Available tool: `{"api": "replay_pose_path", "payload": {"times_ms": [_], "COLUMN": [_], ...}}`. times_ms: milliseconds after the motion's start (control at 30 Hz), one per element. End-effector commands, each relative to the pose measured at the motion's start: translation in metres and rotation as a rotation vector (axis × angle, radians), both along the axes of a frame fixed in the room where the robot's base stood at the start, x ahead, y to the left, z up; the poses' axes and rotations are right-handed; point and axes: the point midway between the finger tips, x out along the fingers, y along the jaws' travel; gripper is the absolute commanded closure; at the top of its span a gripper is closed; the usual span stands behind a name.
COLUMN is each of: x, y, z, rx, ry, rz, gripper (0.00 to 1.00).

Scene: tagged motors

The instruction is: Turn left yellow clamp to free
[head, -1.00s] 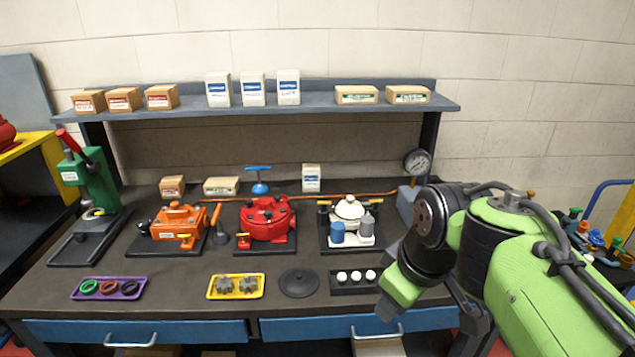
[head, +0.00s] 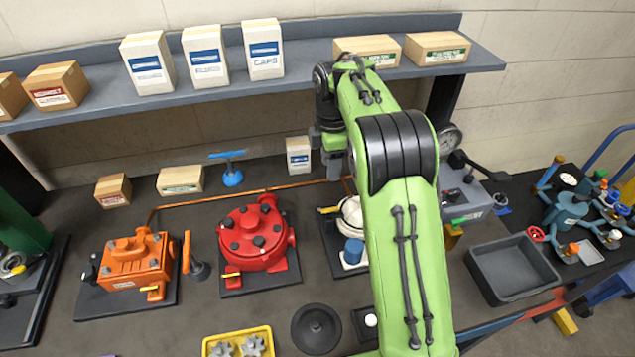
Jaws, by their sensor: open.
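Small yellow levers show low on the orange motor (head: 136,262), at its front right (head: 151,287), and on the red motor (head: 252,238), at its front left (head: 231,275). The white-topped unit (head: 351,212) stands right of the red motor, with a small yellowish clamp part (head: 329,210) at its left edge. My green arm covers its right side. I cannot tell how any clamp is turned. My gripper (head: 334,172) points down above and behind the white-topped unit, open, with its fingers small and partly hidden by the arm.
A shelf (head: 300,78) with boxes runs along the back. A white box (head: 298,155) stands close to my gripper. A blue-handled tool (head: 230,170), a dark disc (head: 316,328) and a yellow tray (head: 240,331) lie around the motors. A grey bin (head: 510,268) is at right.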

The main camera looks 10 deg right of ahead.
Motion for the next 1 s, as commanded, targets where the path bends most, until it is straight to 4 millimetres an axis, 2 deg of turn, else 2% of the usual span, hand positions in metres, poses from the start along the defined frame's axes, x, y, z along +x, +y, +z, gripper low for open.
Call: {"api": "replay_pose_path", "payload": {"times_ms": [167, 500, 700, 833, 1000], "x": [0.001, -0.001, -0.001, -0.001, -0.001], "y": [0.000, 0.000, 0.000, 0.000, 0.000], "z": [-0.015, -0.099, -0.141, -0.156, -0.159], "rx": [-0.001, -0.002, -0.001, -0.002, -0.001], "ry": [0.005, 0.009, 0.006, 0.004, 0.001], "rz": [0.011, 0.009, 0.010, 0.009, 0.009], "gripper": [0.55, 0.55, 0.55, 0.55, 0.55]}}
